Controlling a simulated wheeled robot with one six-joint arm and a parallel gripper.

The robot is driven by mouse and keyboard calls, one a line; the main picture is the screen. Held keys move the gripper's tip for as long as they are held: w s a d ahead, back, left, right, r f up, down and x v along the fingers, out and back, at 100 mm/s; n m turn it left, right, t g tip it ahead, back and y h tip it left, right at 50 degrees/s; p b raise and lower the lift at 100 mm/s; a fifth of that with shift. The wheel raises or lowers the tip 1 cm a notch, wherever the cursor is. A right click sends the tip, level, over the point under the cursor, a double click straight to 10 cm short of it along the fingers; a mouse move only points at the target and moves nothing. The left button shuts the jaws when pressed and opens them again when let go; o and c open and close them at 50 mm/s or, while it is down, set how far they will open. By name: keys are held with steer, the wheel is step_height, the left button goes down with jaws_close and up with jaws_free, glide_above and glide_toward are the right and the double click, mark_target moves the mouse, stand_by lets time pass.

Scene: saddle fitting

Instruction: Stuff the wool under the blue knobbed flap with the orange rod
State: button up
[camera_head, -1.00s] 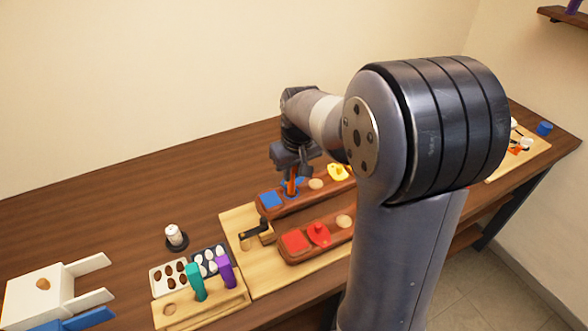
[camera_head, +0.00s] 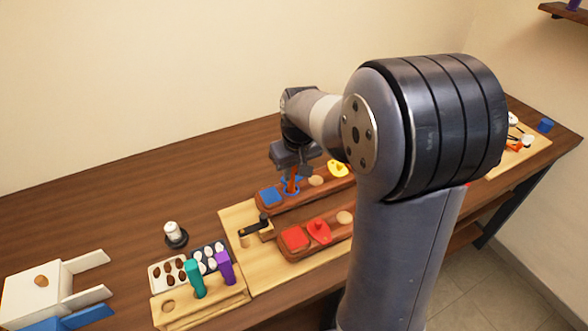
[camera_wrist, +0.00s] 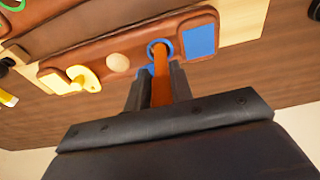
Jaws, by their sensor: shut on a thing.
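My gripper (camera_wrist: 159,88) is shut on the orange rod (camera_wrist: 160,72), which also shows in the head view (camera_head: 292,184). The rod points down from the jaws, and its far end is at the round blue-rimmed opening (camera_wrist: 160,47) in the brown saddle piece (camera_wrist: 190,25). Whether the tip is inside the opening or just above it, I cannot tell. A blue part, seemingly the blue flap (camera_wrist: 143,71), is mostly hidden by the fingers and rod. A blue square (camera_wrist: 201,41) lies beside the opening. I cannot make out any wool in the opening.
A yellow knobbed flap (camera_wrist: 82,78) and a tan disc (camera_wrist: 118,62) lie along the same saddle piece. A red knobbed flap (camera_head: 319,231) is on the nearer piece. A rack with teal (camera_head: 195,279) and purple handles stands front left.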

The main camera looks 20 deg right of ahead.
stand_by(0.4)
step_height(320, 180, up, 8)
steer(key=p, duration=0.6)
stand_by(0.4)
